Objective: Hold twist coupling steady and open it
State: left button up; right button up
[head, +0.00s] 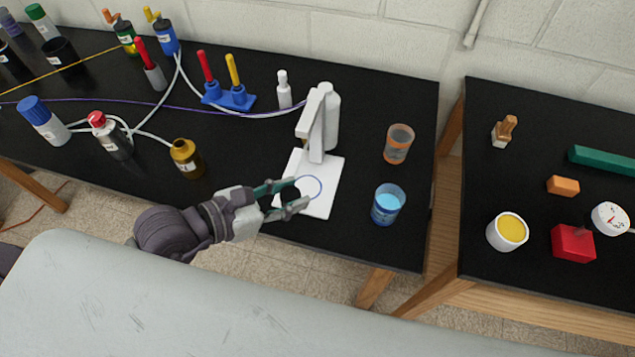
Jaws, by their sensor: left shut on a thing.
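My left gripper (296,196) reaches in from the left at the front of the black table. It is shut on a small dark thing (291,195) between its fingertips, over the left part of the white stand's base (322,196). The fingers hide much of this thing, and I cannot tell for sure that it is the twist coupling. No other thing in view is clearly a twist coupling. A blue ring outline (319,181) on the base shows just beyond the fingertips. My right gripper is not in view.
The white stand's upright (318,130) rises behind my gripper. An orange cup (398,144) and a blue cup (387,205) stand to its right. A brown bottle (186,158) and hosed bottles stand left. A gap separates the second table (480,190).

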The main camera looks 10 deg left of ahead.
pick_arm(q)
jog(key=w+f, duration=0.2)
jog(key=w, duration=0.1)
jog(key=w+f+p, duration=0.1)
jog(key=w+f, duration=0.1)
jog(key=w, duration=0.1)
jog(key=w+f, duration=0.2)
jog(key=w, duration=0.2)
jog(key=shift+a, duration=0.2)
jog(key=shift+w+f, duration=0.1)
jog(key=shift+w, duration=0.2)
jog(key=shift+d+f, duration=0.1)
jog(key=shift+f, duration=0.3)
notch_tip(320, 180, down, 3)
jog(key=shift+f, duration=0.1)
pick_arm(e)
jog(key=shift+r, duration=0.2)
pick_arm(q)
jog(key=shift+f, duration=0.15)
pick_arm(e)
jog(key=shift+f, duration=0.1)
pick_arm(q)
jog(key=o, duration=0.9)
jog(key=shift+c, duration=0.2)
